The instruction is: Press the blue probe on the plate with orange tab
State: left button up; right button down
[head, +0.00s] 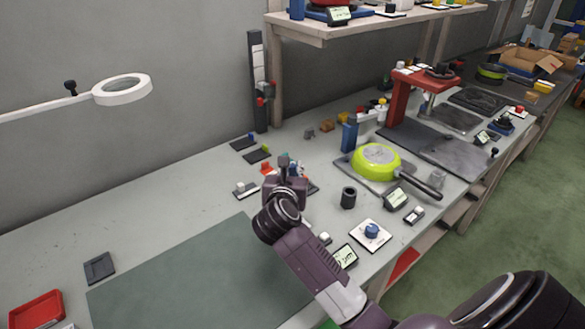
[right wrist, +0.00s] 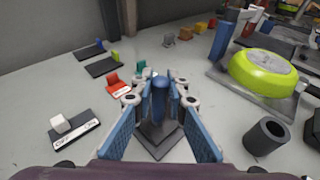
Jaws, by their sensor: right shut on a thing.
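The blue probe (right wrist: 160,84) stands between the blue-padded fingers of my right gripper (right wrist: 160,100) in the right wrist view, and the gripper is shut on it. A dark square stand (right wrist: 158,140) is below the probe; I cannot tell whether they touch. In the head view my right gripper (head: 287,168) is over the middle of the bench and mostly hides the probe. An orange-red tab (right wrist: 113,84) stands just left of the gripper, also in the head view (head: 267,168); its plate is hard to make out. My left gripper is not in view.
Dark plates with a blue tab (right wrist: 100,44) and a green tab (right wrist: 115,57) lie behind. A white rocker switch (right wrist: 61,123) is at left. A black cup (head: 348,197) and a lime pan (head: 376,162) stand right. The bench's left part is mostly clear.

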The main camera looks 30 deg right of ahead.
jog(key=shift+f, duration=0.15)
jog(key=shift+r+p, duration=0.9)
notch_tip(320, 180, up, 2)
jog(key=shift+r+p, duration=0.1)
jog(key=shift+p, duration=0.85)
notch_tip(320, 180, up, 3)
jog(key=p, duration=0.3)
jog(key=shift+r, duration=0.15)
jog(key=shift+a, duration=0.1)
